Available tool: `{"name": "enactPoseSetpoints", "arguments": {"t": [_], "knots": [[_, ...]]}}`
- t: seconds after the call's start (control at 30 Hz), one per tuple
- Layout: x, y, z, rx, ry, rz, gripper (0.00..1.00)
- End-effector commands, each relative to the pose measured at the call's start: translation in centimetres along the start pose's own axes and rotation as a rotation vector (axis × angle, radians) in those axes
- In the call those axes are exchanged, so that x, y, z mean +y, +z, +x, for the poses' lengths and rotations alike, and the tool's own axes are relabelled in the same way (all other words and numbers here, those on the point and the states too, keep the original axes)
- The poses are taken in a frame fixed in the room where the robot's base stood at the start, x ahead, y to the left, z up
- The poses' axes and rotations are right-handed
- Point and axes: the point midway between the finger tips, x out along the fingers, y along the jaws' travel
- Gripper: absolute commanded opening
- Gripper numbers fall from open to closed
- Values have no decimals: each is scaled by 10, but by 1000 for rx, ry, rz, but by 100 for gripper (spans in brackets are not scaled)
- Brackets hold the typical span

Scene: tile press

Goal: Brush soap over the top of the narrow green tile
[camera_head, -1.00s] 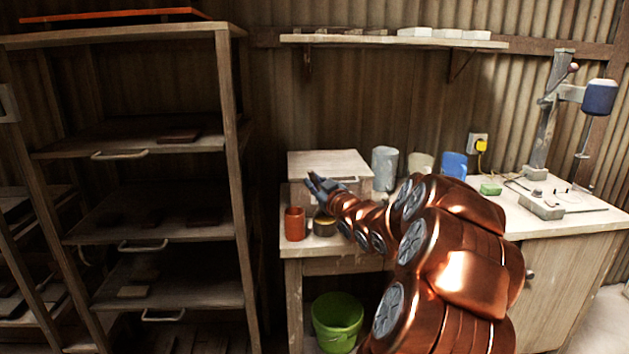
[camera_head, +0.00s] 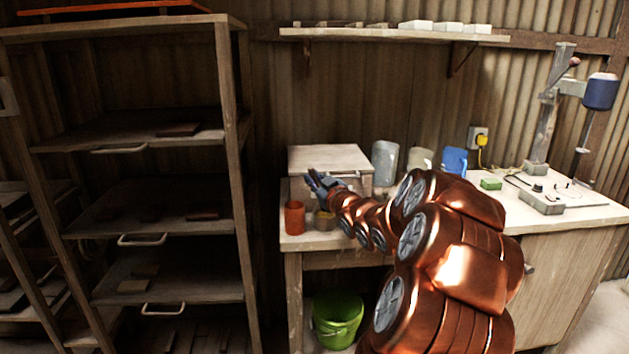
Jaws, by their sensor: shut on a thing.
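My gripper (camera_head: 320,184) is at the left end of the workbench, in front of the pale wooden box and above the small dull-yellow pot (camera_head: 324,220). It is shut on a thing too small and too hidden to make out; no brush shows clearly. An orange cup (camera_head: 295,217) stands to the left of the pot. A small green block (camera_head: 490,184) lies on the bench to the right, beyond my arm. I cannot tell whether it is the narrow green tile. No soap can be made out.
The wooden box (camera_head: 330,158), a grey cylinder (camera_head: 385,160) and a blue container (camera_head: 454,161) stand along the back of the bench. A press (camera_head: 541,130) stands at the right. A shelf rack (camera_head: 236,120) is at the left. A green bucket (camera_head: 337,318) sits below the bench.

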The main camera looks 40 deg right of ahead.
Motion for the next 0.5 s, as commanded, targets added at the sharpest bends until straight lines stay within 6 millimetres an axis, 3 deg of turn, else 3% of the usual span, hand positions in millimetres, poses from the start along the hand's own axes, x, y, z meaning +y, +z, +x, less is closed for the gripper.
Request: {"name": "enactPoseSetpoints", "arguments": {"t": [0.5], "knots": [[-2, 5, 0, 0, 0, 0, 0]]}}
